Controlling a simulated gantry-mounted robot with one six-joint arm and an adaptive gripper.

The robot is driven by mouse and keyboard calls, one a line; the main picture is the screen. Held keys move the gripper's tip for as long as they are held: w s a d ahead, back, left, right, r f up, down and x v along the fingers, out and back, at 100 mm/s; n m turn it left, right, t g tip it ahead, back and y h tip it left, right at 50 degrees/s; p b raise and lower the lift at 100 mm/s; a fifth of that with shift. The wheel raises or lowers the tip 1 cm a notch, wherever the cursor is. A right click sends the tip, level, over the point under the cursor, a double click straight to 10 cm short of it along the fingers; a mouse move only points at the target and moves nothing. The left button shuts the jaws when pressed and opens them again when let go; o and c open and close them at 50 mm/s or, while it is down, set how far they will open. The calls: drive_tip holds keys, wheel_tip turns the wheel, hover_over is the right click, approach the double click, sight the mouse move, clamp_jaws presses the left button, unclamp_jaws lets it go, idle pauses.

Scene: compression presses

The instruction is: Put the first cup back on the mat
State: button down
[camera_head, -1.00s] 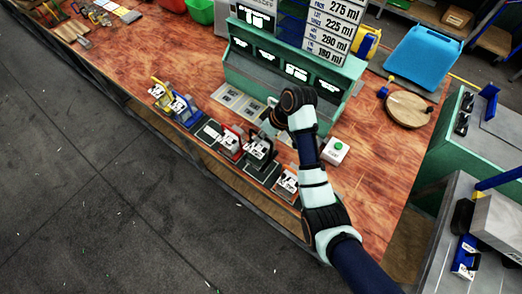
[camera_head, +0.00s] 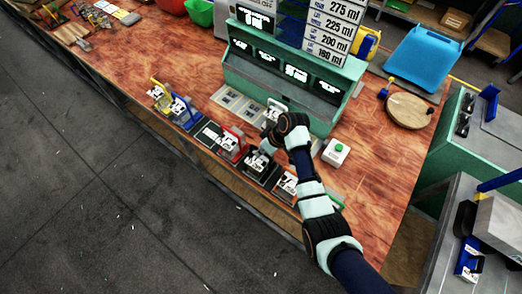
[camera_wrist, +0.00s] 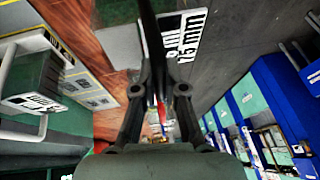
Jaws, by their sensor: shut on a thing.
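My gripper (camera_head: 266,150) is shut on the handle of a dark cup (camera_head: 252,171) with a white label, over the row of mats at the table's front edge. In the wrist view, the fingers (camera_wrist: 158,85) close on a thin dark part, with a white label reading "75 mm" (camera_wrist: 186,35) beyond them. I cannot tell whether the cup touches its mat.
Yellow (camera_head: 158,90), blue (camera_head: 181,112) and red (camera_head: 230,146) labelled items line the front edge. A labelled item (camera_head: 286,187) sits just right of the held cup. The green machine (camera_head: 318,112) stands behind. A green-button box (camera_head: 336,152) is to the right.

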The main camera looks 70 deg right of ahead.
drive_tip(key=c, duration=1.2)
unclamp_jaws()
drive_tip(key=shift+c, duration=0.2)
drive_tip(key=p+v, duration=0.1)
drive_tip(key=v, duration=1.1)
drive_tip(key=shift+p, duration=0.35)
drive_tip(key=shift+w+r, duration=0.1)
drive_tip(key=shift+r, duration=0.05)
